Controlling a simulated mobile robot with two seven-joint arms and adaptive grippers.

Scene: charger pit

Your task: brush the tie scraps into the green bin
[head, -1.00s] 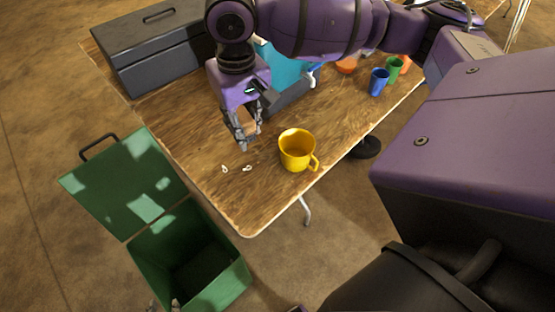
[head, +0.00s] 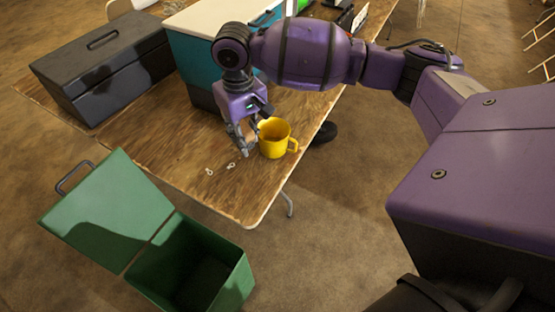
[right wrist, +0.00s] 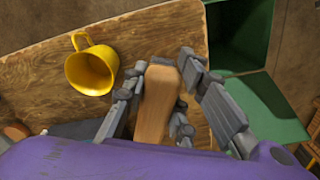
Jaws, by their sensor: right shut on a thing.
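Two small pale tie scraps, one (head: 209,172) and another (head: 231,165), lie on the wooden table near its front-left edge. The green bin (head: 240,280) stands on the floor below that edge, its lid (head: 105,215) swung open to the left. My right gripper (head: 245,150) is low over the table, between the scraps and the yellow mug. In the right wrist view, the gripper (right wrist: 158,105) is shut on a smooth tan wooden piece (right wrist: 155,105), apparently the brush's handle. Bristles are hidden. My left gripper is out of view.
The yellow mug (head: 274,140) stands right beside my right gripper; whether they touch is unclear. A dark toolbox (head: 100,65) and a teal cooler (head: 195,60) with a white lid stand farther back. The table (head: 180,160) is clear around the scraps.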

